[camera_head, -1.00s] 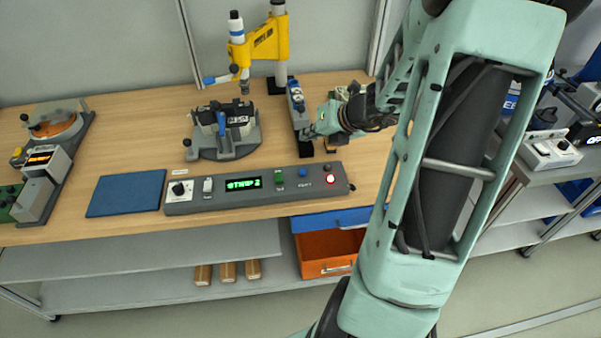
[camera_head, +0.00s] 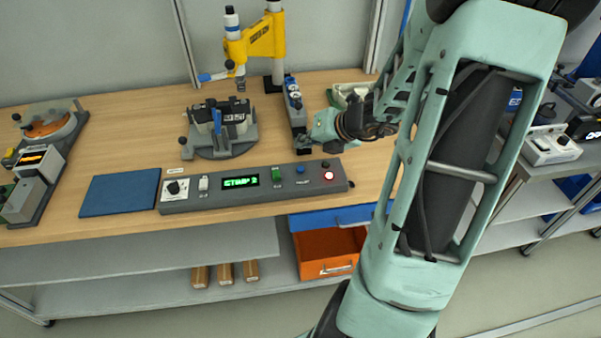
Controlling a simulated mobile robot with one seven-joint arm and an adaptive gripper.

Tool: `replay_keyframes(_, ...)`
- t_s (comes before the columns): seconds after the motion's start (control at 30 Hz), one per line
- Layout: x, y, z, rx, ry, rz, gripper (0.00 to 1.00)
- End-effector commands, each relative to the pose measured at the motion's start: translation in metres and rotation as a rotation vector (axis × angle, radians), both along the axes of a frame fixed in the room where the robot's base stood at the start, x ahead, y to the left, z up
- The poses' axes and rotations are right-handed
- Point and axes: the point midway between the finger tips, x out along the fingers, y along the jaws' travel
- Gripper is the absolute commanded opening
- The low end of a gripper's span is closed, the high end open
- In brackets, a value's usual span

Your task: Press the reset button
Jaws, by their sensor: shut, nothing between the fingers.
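A grey control console (camera_head: 255,199) lies along the front of the wooden bench. It carries a white-plated knob, a switch, a green display (camera_head: 240,181), a green button (camera_head: 278,174), a blue button (camera_head: 300,169), a lit red button (camera_head: 328,175) and a small dark button (camera_head: 325,164). The labels are too small to read, so I cannot tell which is the reset button. My gripper (camera_head: 302,147) is shut and empty. It points left, just behind the console's right half, behind the blue button in the picture. Its exact height above the bench is unclear.
A grey unit with blue-topped parts (camera_head: 292,97) stands right behind my gripper. A clamp fixture (camera_head: 221,147) and a yellow press (camera_head: 262,42) stand further left. A blue mat (camera_head: 119,193) lies left of the console.

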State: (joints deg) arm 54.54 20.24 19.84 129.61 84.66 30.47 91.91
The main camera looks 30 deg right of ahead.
Motion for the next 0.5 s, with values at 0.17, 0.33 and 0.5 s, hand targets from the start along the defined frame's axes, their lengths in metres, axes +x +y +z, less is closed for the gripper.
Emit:
replay_keyframes(0.17, 0.0, 0.0, -0.03, 0.0, 0.0, 0.0, 0.0)
replay_keyframes(0.33, 0.0, 0.0, -0.051, 0.0, 0.001, 0.001, 0.0)
replay_keyframes(0.5, 0.0, 0.0, -0.061, 0.0, 0.0, 0.0, 0.0)
